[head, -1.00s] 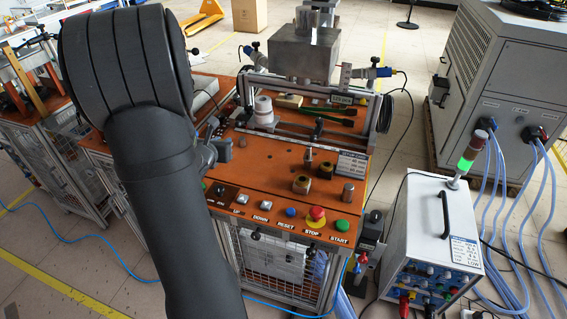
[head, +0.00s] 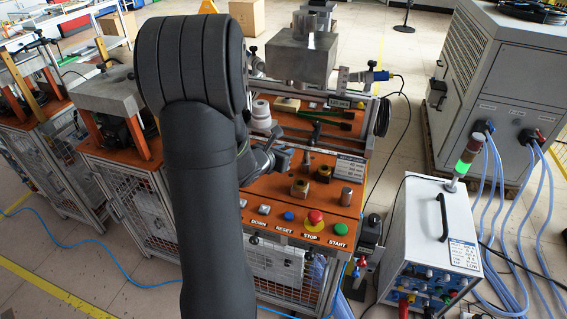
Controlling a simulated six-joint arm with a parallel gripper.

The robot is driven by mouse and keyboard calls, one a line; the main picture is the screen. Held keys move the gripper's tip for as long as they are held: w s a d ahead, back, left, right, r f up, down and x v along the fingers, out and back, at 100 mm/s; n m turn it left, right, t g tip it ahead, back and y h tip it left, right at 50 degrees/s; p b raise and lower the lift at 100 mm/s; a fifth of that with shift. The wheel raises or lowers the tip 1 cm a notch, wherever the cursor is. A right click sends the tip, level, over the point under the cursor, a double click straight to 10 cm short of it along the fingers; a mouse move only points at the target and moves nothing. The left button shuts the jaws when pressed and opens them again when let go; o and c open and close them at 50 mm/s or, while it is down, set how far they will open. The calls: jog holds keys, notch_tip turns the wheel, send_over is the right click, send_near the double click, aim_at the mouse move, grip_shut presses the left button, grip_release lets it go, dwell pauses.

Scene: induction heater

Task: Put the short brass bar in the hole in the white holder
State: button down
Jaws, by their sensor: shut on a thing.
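My gripper (head: 279,158) is above the left part of the orange bench top, partly hidden behind my own arm. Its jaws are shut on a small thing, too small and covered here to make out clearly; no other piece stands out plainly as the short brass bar. The white holder (head: 262,115) is a stepped round piece at the back left of the bench, behind my gripper and apart from it. Its hole cannot be made out.
A metal block (head: 300,58) rises at the back. Control buttons (head: 315,217) line the front edge. A white power unit (head: 428,240) stands at right.

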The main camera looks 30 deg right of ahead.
jog(key=shift+f, duration=2.25)
jog(key=shift+f, duration=0.15)
jog(key=c, duration=1.3)
grip_release()
jog(key=shift+o, duration=0.2)
jog(key=shift+r, duration=0.25)
jog(key=v, duration=1.1)
jog(key=shift+a, duration=0.1)
jog(key=shift+o, duration=0.5)
jog(key=shift+s+a+r, duration=0.15)
jog(key=shift+s+a, duration=0.1)
jog(key=shift+a, duration=0.05)
